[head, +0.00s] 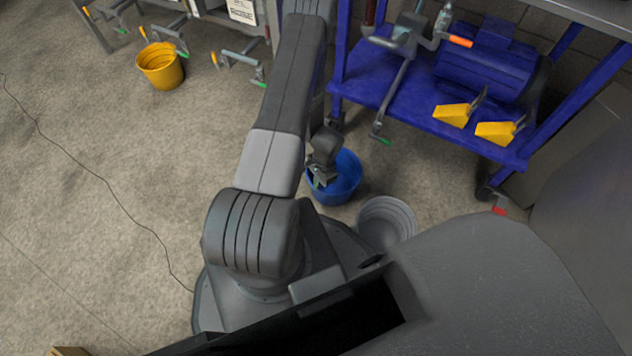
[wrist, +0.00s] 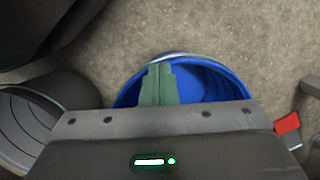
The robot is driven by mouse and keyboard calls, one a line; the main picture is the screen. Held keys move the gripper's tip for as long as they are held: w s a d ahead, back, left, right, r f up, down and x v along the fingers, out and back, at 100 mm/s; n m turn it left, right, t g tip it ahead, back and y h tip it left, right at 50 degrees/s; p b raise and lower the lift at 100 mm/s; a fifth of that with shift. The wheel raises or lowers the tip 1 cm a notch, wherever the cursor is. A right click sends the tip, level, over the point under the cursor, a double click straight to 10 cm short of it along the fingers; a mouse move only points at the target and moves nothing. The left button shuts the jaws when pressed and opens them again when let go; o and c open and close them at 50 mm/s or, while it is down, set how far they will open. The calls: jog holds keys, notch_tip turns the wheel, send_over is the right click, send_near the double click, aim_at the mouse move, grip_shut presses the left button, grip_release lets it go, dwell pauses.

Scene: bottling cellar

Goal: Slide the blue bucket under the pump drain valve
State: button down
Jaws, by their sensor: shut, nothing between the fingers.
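The blue bucket (head: 347,180) stands on the floor beside my base, below the near left corner of the blue pump cart (head: 395,98). My gripper (head: 321,183) points down at the bucket's left side. In the wrist view its green fingers (wrist: 158,84) are together and empty, overlapping the rim and open inside of the bucket (wrist: 208,84). I cannot tell whether they touch it. My gripper body hides the bucket's near part.
A grey bucket (head: 386,224) stands close by, against my base; it also shows in the wrist view (wrist: 30,118). A yellow bucket (head: 161,66) stands at far left near several green-tipped valves. Yellow wedges (head: 453,114) lie on the cart. A thin cable crosses open floor at left.

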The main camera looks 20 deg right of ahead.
jog(key=w+d+b, duration=0.3)
jog(key=d+b, duration=0.1)
jog(key=d, duration=1)
jog(key=shift+f, duration=0.25)
jog(key=shift+r, duration=0.15)
